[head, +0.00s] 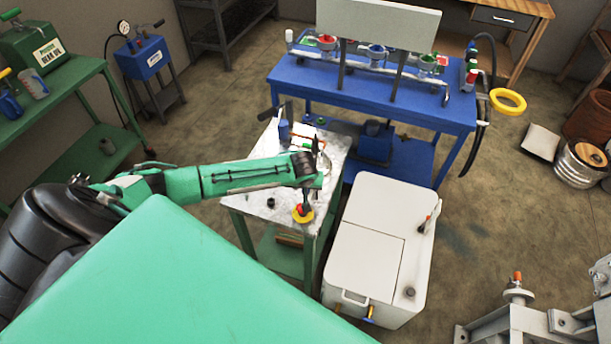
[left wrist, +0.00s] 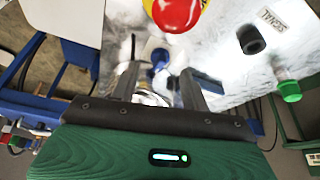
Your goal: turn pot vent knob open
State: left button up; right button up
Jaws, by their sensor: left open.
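A red knob with a yellow rim (head: 303,214) is at the near right of the small white-topped table (head: 262,184). In the left wrist view the red knob (left wrist: 175,10) is cut by the top edge, beyond my fingertips. I cannot tell whether it is the pot's vent knob. My left gripper (head: 318,160) is over the table's right side, with the knob just below it in the head view. In the left wrist view the gripper (left wrist: 160,76) is open. A shiny metal part (left wrist: 150,92) and a blue piece (left wrist: 161,57) show between its fingers; the pot is not clearly identifiable. My right gripper is out of view.
A white chest (head: 362,250) stands close on the right. Behind is a blue bench (head: 420,110) with a valve manifold and a hanging black hose. Small parts lie on the white-topped table, including a black cap (head: 270,203).

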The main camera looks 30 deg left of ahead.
pick_arm(q)
jog(key=shift+x, duration=1.8)
jog(key=c, duration=1)
